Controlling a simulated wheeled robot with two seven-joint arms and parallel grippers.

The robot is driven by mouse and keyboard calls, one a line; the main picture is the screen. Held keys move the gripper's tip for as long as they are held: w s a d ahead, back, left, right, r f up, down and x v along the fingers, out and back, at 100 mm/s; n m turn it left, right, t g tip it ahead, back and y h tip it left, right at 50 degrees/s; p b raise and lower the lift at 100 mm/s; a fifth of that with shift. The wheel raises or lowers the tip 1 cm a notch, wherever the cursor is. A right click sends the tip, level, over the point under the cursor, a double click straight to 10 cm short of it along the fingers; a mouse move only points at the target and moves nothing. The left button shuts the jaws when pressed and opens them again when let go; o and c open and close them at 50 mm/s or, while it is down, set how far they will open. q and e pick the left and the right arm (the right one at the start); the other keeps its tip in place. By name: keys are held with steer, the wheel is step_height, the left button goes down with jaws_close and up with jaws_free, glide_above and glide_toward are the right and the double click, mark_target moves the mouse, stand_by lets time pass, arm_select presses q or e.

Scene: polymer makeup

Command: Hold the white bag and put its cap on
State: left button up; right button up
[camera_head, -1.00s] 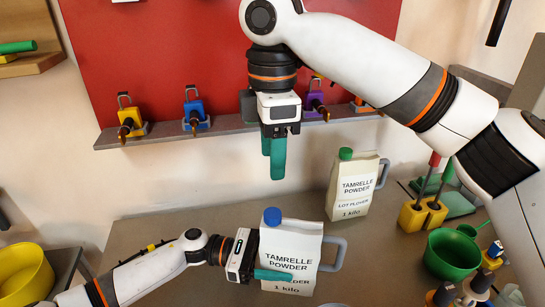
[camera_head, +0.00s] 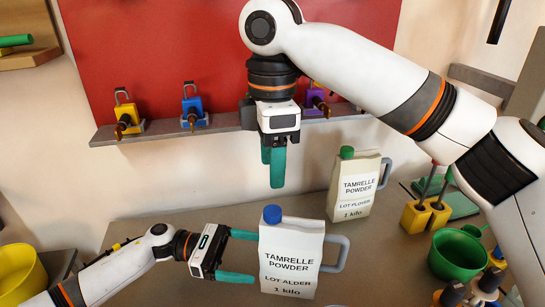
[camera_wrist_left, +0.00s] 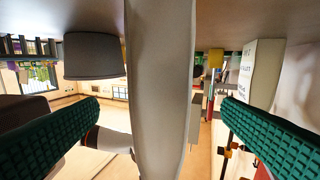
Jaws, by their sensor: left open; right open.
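The white bag (camera_head: 290,248) labelled "Tamrelle Powder, Lot Alder" stands upright on the table, with a grey handle at its right. A blue cap (camera_head: 272,214) sits on its top left; I cannot tell how tightly. My left gripper (camera_head: 254,258) is open, its green fingertips at the bag's left edge. In the left wrist view the pale bag (camera_wrist_left: 158,90) stands between the spread fingers, with gaps on both sides. My right gripper (camera_head: 272,174) is open and empty above and behind the bag, its fingers pointing down and overlapping in view.
A similar bag (camera_head: 354,186) with a green cap stands behind to the right. A green bowl (camera_head: 457,256) and yellow holders (camera_head: 425,216) are at the right. A yellow bowl (camera_head: 20,273) is at the left. A shelf with padlocks (camera_head: 192,112) runs along the back wall.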

arm_select(q)
steer(key=a+b, duration=0.1)
steer(key=a, duration=0.3)
steer(key=shift+w+a, duration=0.15)
steer(key=shift+a, duration=0.25)
